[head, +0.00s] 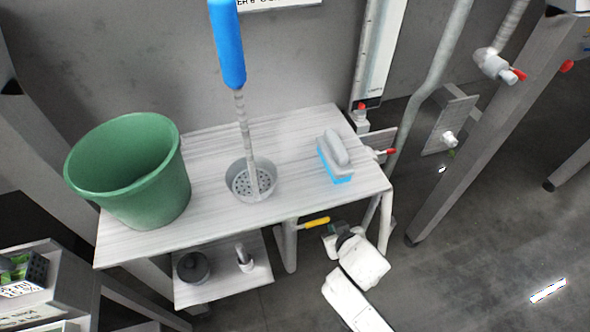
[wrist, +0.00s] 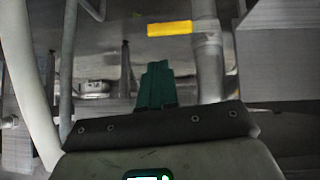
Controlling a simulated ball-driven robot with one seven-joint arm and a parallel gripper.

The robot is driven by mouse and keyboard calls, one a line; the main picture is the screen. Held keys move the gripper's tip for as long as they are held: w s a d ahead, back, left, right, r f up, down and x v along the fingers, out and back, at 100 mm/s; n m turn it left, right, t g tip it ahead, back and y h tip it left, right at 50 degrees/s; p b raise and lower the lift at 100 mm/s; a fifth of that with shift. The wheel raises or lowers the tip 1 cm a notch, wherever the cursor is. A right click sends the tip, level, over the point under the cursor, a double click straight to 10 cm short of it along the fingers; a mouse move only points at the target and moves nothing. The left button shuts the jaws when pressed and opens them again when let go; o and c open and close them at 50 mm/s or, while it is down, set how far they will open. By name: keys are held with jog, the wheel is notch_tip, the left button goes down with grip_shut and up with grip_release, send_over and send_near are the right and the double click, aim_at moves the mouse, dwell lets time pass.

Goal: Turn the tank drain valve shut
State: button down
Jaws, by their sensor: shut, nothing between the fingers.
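A yellow lever handle (head: 314,223) sticks out sideways under the front edge of the table, beside a grey upright pipe (head: 290,245). In the wrist view the yellow handle (wrist: 169,29) lies level, to the left of the upright pipe (wrist: 208,60). No label shows that it is the tank drain valve. My gripper (head: 329,231) is below the table edge, close to the handle's right end in the head view. In the wrist view its green fingers (wrist: 157,68) are together and empty, with their tips below the handle. I see no contact with it.
The table (head: 290,130) holds a green bucket (head: 130,175), a drain basket (head: 238,195) and a blue-grey brush (head: 335,155). Red-handled valves (head: 386,152) (head: 515,76) are at the right. A lower shelf (head: 215,285) stands left of my arm. The floor at right is clear.

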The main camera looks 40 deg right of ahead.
jog(key=shift+f, duration=0.1)
jog(key=s+a+r+n+g+y, duration=0.1)
jog(key=s+a+r+g, duration=0.1)
jog(key=s, duration=0.7)
jog(key=s+a+r+n+g+y, duration=0.1)
jog(key=s+a+r+g+y, duration=0.1)
jog(key=s+g, duration=0.3)
jog(key=s+a+r, duration=0.1)
jog(key=s, duration=0.3)
jog(key=shift+a+r+n, duration=0.15)
jog(key=shift+r+n, duration=0.25)
jog(key=c, duration=1.9)
grip_release()
